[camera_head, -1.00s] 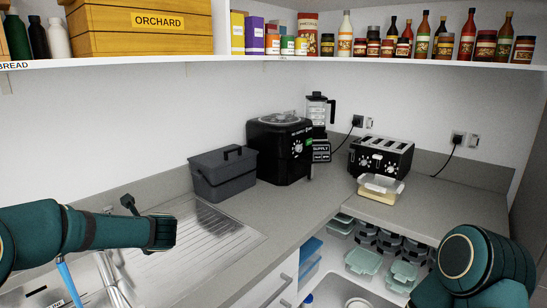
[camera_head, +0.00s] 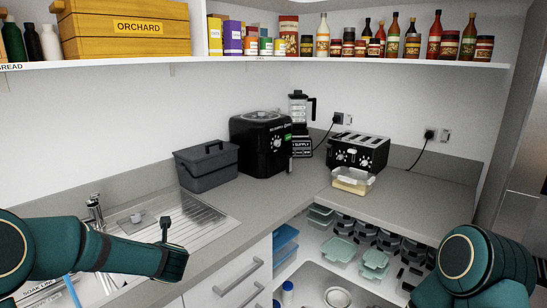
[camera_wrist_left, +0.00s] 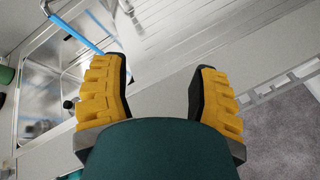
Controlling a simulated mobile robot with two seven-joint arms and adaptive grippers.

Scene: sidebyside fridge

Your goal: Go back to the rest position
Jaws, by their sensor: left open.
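My left gripper (camera_wrist_left: 158,88) is open in the left wrist view. Its two yellow-and-black fingers are wide apart with nothing between them, above the counter edge beside the sink. In the head view my left arm (camera_head: 75,250) comes in from the left over the sink, bent downward at its end; its fingers cannot be made out there. My right arm (camera_head: 480,268) shows only as a rounded teal link at the lower right. My right gripper is out of view.
The sink's steel drainboard (camera_head: 190,220) lies beneath my left arm. A grey bin (camera_head: 207,170), black cooker (camera_head: 262,145), blender (camera_head: 300,112), toaster (camera_head: 358,152) and lidded container (camera_head: 352,180) stand on the counter. Drawer handles (camera_head: 240,275) stick out below. An open storage compartment holds several containers.

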